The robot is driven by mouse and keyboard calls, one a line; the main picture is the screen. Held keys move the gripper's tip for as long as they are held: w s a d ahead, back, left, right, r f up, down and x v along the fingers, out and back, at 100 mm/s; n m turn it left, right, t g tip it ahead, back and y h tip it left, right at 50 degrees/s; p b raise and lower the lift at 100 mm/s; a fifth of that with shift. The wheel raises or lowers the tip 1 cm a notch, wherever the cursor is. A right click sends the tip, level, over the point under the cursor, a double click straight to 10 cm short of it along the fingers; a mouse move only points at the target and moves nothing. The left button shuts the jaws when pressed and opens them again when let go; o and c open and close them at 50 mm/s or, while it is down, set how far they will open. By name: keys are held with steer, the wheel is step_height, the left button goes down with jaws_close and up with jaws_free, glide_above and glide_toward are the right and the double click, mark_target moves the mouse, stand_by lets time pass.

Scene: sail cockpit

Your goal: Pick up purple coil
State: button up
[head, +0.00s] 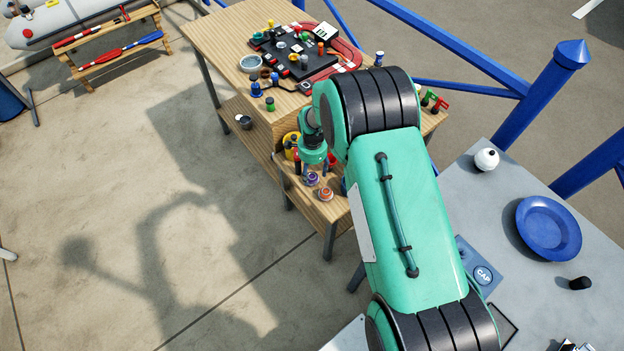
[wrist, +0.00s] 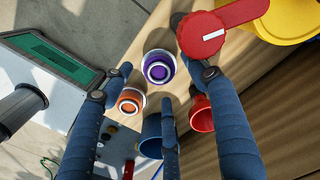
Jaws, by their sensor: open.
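The purple coil (wrist: 160,67) shows from above in the wrist view, a purple and white ringed round piece on a wooden shelf. It also shows small in the head view (head: 312,178), just below my gripper (head: 313,168). My gripper's dark blue fingers are spread wide in the wrist view (wrist: 162,76), with the coil between them and nothing held. The exact height of the fingertips over the coil cannot be told.
An orange coil (wrist: 130,101) sits close beside the purple one. A red-handled yellow valve (wrist: 212,35), a red piece (wrist: 201,115) and a blue piece (wrist: 151,137) crowd the fingers. The wooden table's upper top (head: 215,35) holds a dark board and small parts.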

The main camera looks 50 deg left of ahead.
mark_target(313, 175)
steer(key=shift+f+b, duration=0.3)
steer(key=shift+f, duration=1.7)
steer(key=c, duration=1.2)
